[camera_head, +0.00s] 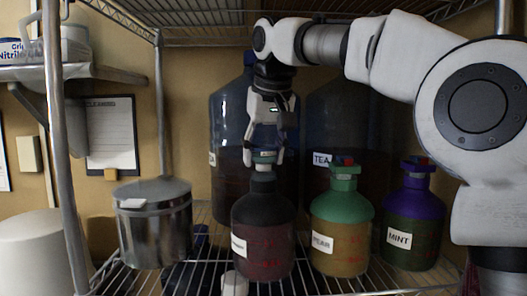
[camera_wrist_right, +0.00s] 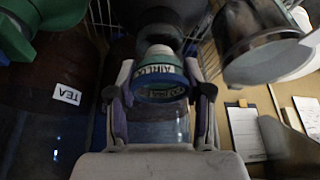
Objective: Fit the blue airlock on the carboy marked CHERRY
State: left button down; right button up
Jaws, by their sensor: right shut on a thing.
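My right gripper (camera_head: 264,157) is shut on the blue airlock (camera_head: 265,160), right at the neck of the dark-topped carboy (camera_head: 263,235) with dark red liquid. The carboy's label is turned aside and too small to read. In the right wrist view the airlock (camera_wrist_right: 160,92), a blue-green ring with lettering, sits between the fingers (camera_wrist_right: 160,105), its pale end toward the dark carboy top (camera_wrist_right: 160,15). I cannot tell whether it is seated or just above the neck.
A green-topped PEAR carboy (camera_head: 341,235) and purple-topped MINT carboy (camera_head: 413,228) stand at right, both capped. Large dark bottles, one marked TEA (camera_head: 322,160), stand behind. A steel pot (camera_head: 154,225) is at left.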

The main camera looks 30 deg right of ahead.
dwell(0.8)
jog(key=shift+f, duration=0.55)
dwell(0.3)
jog(key=shift+f, duration=0.25)
dwell(0.8)
jog(key=shift+f+p, duration=0.15)
jog(key=shift+p, duration=0.35)
dwell(0.7)
jog(key=o, duration=1.6)
notch_tip(320, 180, up, 7)
jog(key=p, duration=0.8)
